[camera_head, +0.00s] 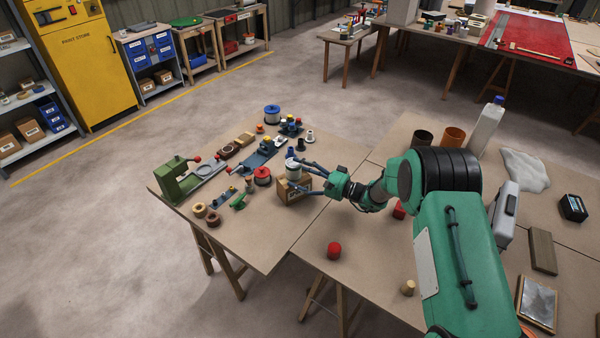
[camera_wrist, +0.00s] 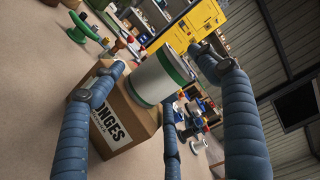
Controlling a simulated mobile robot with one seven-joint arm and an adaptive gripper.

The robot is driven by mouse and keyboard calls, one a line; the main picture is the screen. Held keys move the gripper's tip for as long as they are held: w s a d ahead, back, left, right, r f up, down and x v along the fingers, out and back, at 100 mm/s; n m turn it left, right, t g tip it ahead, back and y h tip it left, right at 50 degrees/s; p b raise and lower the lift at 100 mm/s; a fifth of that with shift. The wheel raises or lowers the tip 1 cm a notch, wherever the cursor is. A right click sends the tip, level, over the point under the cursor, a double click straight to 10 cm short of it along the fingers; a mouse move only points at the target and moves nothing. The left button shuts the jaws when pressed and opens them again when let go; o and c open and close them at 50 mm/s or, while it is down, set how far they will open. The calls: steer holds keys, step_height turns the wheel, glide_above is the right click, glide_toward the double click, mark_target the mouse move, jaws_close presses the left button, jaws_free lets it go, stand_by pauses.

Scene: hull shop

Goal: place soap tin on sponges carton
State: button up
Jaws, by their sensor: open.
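The soap tin (camera_head: 293,170) is a white cylinder standing on top of the brown sponges carton (camera_head: 291,192). In the wrist view the tin (camera_wrist: 150,80) shows a green band at its rim, and the carton (camera_wrist: 118,122) shows its printed label. The tin's base appears to rest on the carton's top. My gripper (camera_head: 304,173) is open, with its fingers spread around the tin. In the wrist view my gripper (camera_wrist: 163,76) has visible gaps between the fingers and the tin. The tin's far side is hidden.
A green vise-like machine (camera_head: 178,181), a red-topped spool (camera_head: 263,176) and several small fittings crowd the table to the left. A red piece (camera_head: 334,250) and a small wooden piece (camera_head: 408,287) lie nearer. Bare tabletop lies in front of the carton.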

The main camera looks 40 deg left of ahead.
steer(key=w+d+p, duration=0.1)
steer(key=d, duration=1.1)
steer(key=shift+w+p, duration=0.25)
steer(key=shift+p, duration=0.1)
steer(key=shift+r, duration=0.15)
steer(key=s+d+r+n+h, duration=0.1)
steer(key=s+d+r+h, duration=0.1)
steer(key=s+d+r, duration=0.4)
steer(key=s+d+r+h, duration=0.2)
steer(key=d+r+h, duration=0.1)
steer(key=d+r, duration=0.65)
steer(key=s+d+r+n+h, duration=0.1)
steer(key=s+d+r+h, duration=0.1)
steer(key=s+d+r, duration=0.45)
steer(key=s+d+r+m+t+h, duration=0.1)
steer(key=s+d+r+t+h, duration=0.1)
steer(key=s+d, duration=0.5)
steer(key=s+d+r+m+t+h, duration=0.1)
steer(key=s+d+r+t+h, duration=0.2)
steer(key=d, duration=1.5)
steer(key=s+d+r+m+t+h, duration=0.1)
steer(key=s+d+r+h, duration=0.4)
steer(key=s+d, duration=0.6)
steer(key=shift+s+d+m+t+h, duration=0.3)
steer(key=shift+d+m+t+h, duration=0.1)
steer(key=shift+d+t, duration=0.4)
